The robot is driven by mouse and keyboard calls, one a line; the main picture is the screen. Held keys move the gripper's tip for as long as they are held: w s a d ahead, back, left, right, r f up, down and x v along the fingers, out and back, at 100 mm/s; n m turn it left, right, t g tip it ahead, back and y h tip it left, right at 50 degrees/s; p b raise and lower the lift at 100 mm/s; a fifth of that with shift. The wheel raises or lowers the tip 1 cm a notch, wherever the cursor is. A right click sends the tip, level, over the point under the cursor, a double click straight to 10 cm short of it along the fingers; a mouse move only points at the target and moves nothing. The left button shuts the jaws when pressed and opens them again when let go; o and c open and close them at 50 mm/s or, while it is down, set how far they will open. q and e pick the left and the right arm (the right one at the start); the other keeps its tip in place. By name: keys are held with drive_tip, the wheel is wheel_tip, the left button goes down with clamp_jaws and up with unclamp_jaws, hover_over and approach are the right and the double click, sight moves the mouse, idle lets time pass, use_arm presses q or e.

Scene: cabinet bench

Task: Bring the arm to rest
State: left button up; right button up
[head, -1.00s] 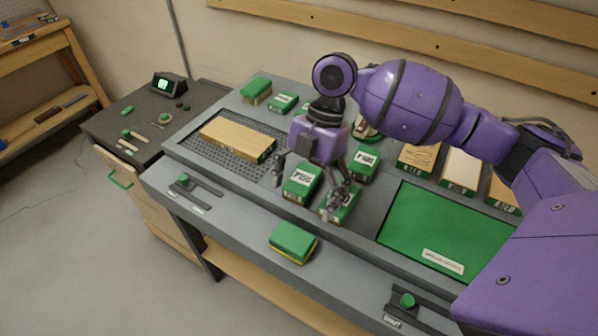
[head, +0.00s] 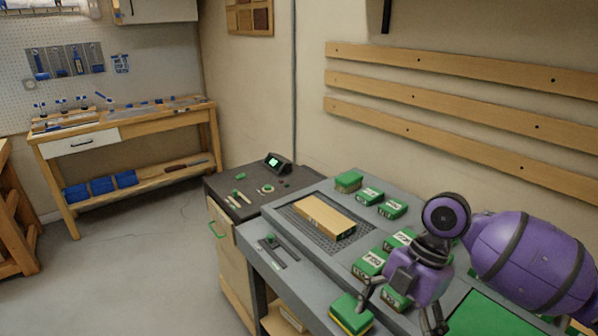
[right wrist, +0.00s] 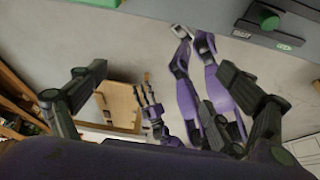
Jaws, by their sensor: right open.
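My right arm comes in from the right in the head view. Its purple and grey gripper (head: 400,316) hangs over the front part of the bench, fingers spread and empty. It overlaps green-topped boxes there in the picture, and its height above them is hard to judge. My left gripper is not in the head view.
The grey bench (head: 290,290) holds a wooden block (head: 325,217) on a perforated plate, several green boxes and a green-and-yellow block (head: 350,314) at the front edge. A dark cabinet (head: 225,188) adjoins on the left. Floor (head: 140,270) left of it is open.

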drive_tip(key=s+a+f+m+t, duration=0.1)
drive_tip(key=s+a+f+m, duration=0.1)
drive_tip(key=s+f+m, duration=0.5)
drive_tip(key=s+a+f+m+t, duration=0.1)
drive_tip(key=s+a+f+m, duration=0.2)
drive_tip(key=s+f, duration=0.8)
drive_tip(key=s+d+f+m+h, duration=0.1)
drive_tip(key=s+d+m+h, duration=0.1)
drive_tip(key=s+d+m, duration=0.55)
drive_tip(key=s+d+f+m+h, duration=0.1)
drive_tip(key=s+d+m+h, duration=0.3)
drive_tip(key=s+m, duration=0.55)
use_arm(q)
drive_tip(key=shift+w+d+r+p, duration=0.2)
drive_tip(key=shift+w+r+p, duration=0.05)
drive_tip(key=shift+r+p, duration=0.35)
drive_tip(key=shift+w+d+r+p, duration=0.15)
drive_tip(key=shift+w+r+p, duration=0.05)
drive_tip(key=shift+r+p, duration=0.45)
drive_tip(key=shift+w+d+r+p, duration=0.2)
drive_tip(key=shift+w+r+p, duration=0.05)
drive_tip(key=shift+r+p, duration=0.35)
use_arm(e)
drive_tip(key=w+a+f+n+t+y, duration=0.2)
drive_tip(key=w+f+t, duration=0.4)
drive_tip(key=w+t, duration=0.3)
drive_tip(key=shift+w+a+f, duration=0.15)
drive_tip(key=shift+w+a, duration=0.35)
drive_tip(key=shift+w, duration=0.45)
